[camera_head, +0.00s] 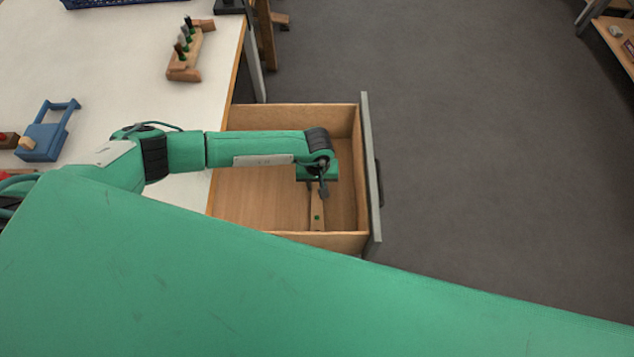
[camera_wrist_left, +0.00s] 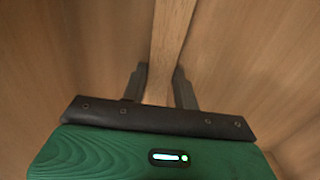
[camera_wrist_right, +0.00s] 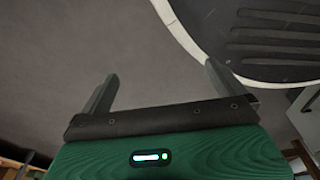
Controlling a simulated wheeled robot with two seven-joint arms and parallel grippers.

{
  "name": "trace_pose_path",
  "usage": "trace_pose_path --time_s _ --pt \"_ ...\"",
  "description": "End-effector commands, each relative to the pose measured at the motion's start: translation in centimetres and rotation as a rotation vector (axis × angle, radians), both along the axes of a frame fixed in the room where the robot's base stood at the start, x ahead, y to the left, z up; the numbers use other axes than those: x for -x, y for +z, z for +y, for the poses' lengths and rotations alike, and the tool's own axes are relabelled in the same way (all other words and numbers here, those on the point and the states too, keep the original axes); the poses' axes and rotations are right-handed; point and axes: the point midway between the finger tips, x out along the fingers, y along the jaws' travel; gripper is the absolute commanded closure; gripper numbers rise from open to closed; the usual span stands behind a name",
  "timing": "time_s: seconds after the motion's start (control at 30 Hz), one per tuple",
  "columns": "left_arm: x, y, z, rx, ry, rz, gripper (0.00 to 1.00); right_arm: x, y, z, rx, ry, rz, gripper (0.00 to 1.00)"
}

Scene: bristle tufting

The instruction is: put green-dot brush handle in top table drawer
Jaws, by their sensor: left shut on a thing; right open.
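The open table drawer (camera_head: 262,205) sticks out from the right side of the white table. The wooden brush handle (camera_head: 317,222) with a green dot is inside the drawer's outline, near its front panel. My left gripper (camera_head: 320,194) points down into the drawer and is shut on the handle; the handle (camera_wrist_left: 172,40) also shows between the fingers (camera_wrist_left: 159,88) in the left wrist view. I cannot tell whether the handle touches the drawer floor. My right gripper (camera_wrist_right: 158,85) is open and empty in the right wrist view, above grey floor.
On the table (camera_head: 110,60) stand a wooden block with several dark and green pegs (camera_head: 184,60) and a blue tool (camera_head: 45,138). A blue basket (camera_head: 95,2) is at the back. A shelf (camera_head: 615,38) stands at far right. Grey floor beyond the drawer is clear.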

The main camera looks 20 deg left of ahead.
Motion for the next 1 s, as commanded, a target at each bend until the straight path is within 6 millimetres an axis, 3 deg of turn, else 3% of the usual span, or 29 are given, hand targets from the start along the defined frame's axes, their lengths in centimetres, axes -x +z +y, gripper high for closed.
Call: trace_pose_path --time_s 0.13,0.17,0.27,0.7,0.83,1.0 --pt "0.0 -0.2 0.0 0.0 0.0 0.0 0.94 -1.0 0.6 0.2 -0.003 -0.001 -0.014 0.0" --pt "0.0 -0.2 0.0 0.0 0.0 0.0 0.68 -1.2 0.8 0.3 -0.004 -0.001 -0.018 0.0" --pt "0.0 -0.1 0.0 0.0 0.0 0.0 0.48 -1.5 1.0 0.3 -0.004 -0.001 -0.02 0.0" --pt "0.0 0.3 0.0 0.0 0.0 0.0 0.48 -0.5 0.6 0.1 -0.004 -0.003 -0.013 0.0" --pt "-0.2 2.7 0.1 0.001 -0.001 -0.005 0.48 0.1 0.0 0.2 -0.002 -0.004 0.002 0.0" --pt "-0.2 6.6 0.0 0.001 -0.002 -0.006 0.48 -0.8 0.5 0.4 -0.005 -0.004 -0.004 0.0"
